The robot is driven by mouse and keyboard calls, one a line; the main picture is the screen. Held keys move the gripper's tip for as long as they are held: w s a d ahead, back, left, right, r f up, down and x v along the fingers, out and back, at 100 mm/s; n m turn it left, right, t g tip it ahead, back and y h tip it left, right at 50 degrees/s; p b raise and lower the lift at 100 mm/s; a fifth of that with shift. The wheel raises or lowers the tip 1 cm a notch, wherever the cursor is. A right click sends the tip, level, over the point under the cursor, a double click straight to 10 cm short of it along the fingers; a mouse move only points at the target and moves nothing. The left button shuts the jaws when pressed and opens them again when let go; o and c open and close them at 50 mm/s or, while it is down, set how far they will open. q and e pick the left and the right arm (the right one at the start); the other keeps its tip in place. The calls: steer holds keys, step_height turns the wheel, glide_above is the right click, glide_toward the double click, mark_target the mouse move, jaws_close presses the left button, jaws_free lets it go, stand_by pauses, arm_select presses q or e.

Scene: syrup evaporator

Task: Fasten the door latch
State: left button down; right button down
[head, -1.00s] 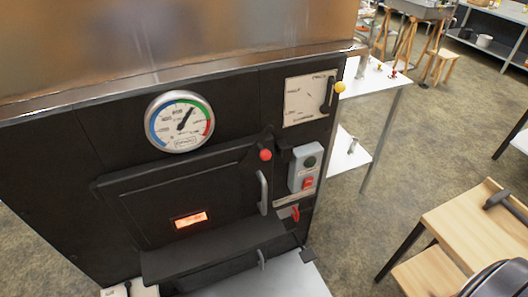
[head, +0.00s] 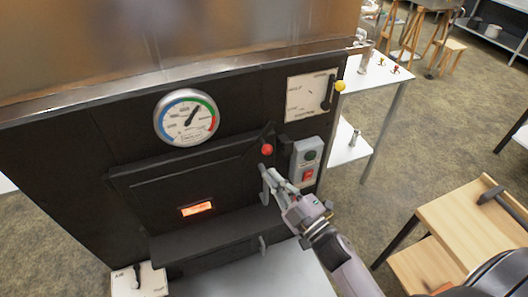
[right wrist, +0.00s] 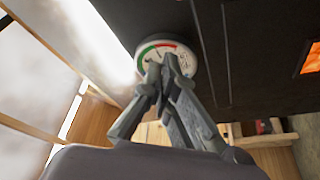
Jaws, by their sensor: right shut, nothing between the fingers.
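The black firebox door (head: 160,195) looks closed in the dark front panel, with a glowing window (head: 197,209) in it. The latch, a dark lever with a red knob (head: 266,149), sits at the door's upper right corner; its exact seating is hard to tell. My right gripper (head: 268,176) is shut and empty just below the red knob, in front of the grey door handle (head: 264,190), hiding part of it. I cannot tell whether it touches. In the right wrist view the closed fingers (right wrist: 165,72) overlap the gauge's edge; the latch is not visible. My left gripper is out of view.
A round gauge (head: 186,117) is above the door.

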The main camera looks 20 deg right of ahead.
steer(key=p+x, duration=0.3)
steer(key=x, duration=0.7)
steer(key=d+f, duration=0.2)
steer(key=d, duration=0.1)
steer(key=shift+d+f, duration=0.1)
steer(key=shift+f, duration=0.1)
steer(key=shift+w+d+f+m, duration=0.1)
steer(key=shift+d+f+m, duration=0.05)
steer(key=shift+d+m, duration=0.3)
